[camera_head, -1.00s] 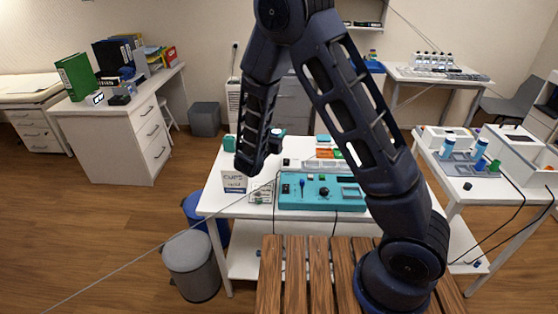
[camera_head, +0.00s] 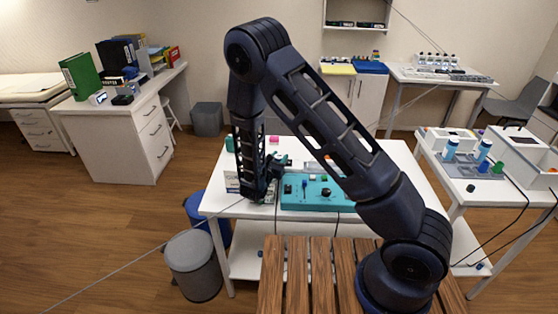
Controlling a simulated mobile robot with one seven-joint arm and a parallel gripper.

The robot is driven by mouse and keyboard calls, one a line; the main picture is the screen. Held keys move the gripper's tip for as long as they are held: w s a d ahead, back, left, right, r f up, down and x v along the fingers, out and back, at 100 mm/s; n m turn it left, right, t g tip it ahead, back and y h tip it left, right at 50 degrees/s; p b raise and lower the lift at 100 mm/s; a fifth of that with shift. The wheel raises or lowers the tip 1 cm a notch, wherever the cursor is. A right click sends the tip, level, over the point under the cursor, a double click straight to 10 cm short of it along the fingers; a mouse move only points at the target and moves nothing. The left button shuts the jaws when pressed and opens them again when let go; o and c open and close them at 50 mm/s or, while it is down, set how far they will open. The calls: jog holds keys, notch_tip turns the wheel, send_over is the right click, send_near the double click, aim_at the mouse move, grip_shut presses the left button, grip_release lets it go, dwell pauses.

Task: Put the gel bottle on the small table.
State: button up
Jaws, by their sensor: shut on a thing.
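My arm reaches over the white table with the teal panel. My gripper (camera_head: 279,162) is beyond my forearm, low over the table's left part, and is partly hidden by it. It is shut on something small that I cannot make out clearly. I cannot tell whether it touches the table. A green bottle-like item (camera_head: 229,143) stands at the table's back left edge. I cannot be sure which item is the gel bottle. The white table (camera_head: 398,158) is in the middle; a slatted wooden top (camera_head: 298,285) is in front of it.
The teal control panel (camera_head: 318,203) and a partly hidden white box (camera_head: 231,182) are close to my wrist. A pink item (camera_head: 274,140) lies at the back. A crowded side table (camera_head: 455,187) stands right. A grey bin (camera_head: 193,265) and blue bin (camera_head: 201,215) stand left.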

jog(key=shift+f, duration=0.45)
jog(key=shift+f, duration=0.2)
jog(key=o, duration=1.1)
jog(key=shift+r, duration=0.25)
jog(key=v, duration=0.5)
jog(key=shift+s+a, duration=0.15)
jog(key=shift+s, duration=0.05)
jog(key=shift+w+r, duration=0.2)
jog(key=shift+r, duration=3.25)
